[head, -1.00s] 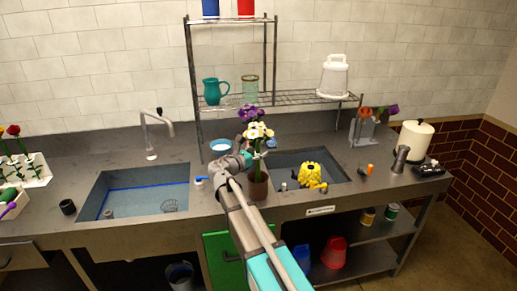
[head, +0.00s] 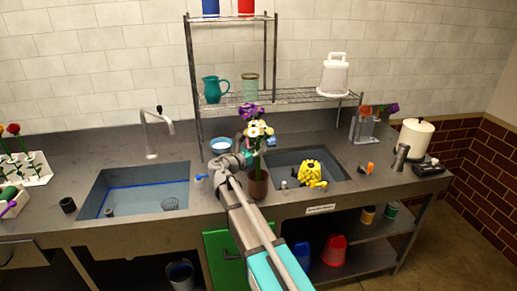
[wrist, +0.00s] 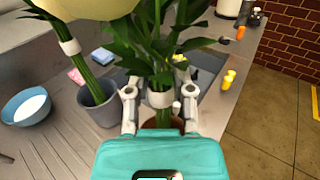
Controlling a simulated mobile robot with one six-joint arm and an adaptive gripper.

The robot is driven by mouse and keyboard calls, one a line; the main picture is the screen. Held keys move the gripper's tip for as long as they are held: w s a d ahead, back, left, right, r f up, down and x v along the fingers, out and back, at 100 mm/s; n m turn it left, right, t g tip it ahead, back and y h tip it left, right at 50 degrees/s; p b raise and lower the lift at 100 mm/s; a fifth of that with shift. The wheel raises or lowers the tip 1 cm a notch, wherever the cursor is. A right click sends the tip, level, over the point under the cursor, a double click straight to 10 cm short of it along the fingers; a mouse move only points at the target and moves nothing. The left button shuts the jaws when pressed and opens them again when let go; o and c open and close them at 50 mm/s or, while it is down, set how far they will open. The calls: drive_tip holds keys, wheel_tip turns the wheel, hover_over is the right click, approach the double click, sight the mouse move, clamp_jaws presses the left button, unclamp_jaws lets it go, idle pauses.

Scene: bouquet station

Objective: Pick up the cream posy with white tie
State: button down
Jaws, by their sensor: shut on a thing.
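The cream posy (head: 258,130) stands upright at the middle of the counter, its blooms in front of purple flowers (head: 250,110). My gripper (head: 248,158) is at its stems. In the wrist view my gripper (wrist: 147,97) is shut on the leafy stems, with the white tie (wrist: 160,99) between the fingers. The stems run down towards a brown pot (wrist: 176,124), also in the head view (head: 257,186). Whether their ends are still inside it is hidden. A large cream bloom (wrist: 90,7) fills the top left of the wrist view.
A second white-tied bunch (wrist: 72,47) leans in a grey pot (wrist: 99,108) just left of my fingers. A yellow object (head: 311,172) is at the right sink. The wire shelf (head: 290,98) spans above the counter's back.

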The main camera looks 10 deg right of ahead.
sight(258, 125)
drive_tip(key=shift+r, duration=0.2)
wheel_tip(258, 125, up, 10)
drive_tip(key=p, duration=1)
drive_tip(key=shift+f, duration=0.2)
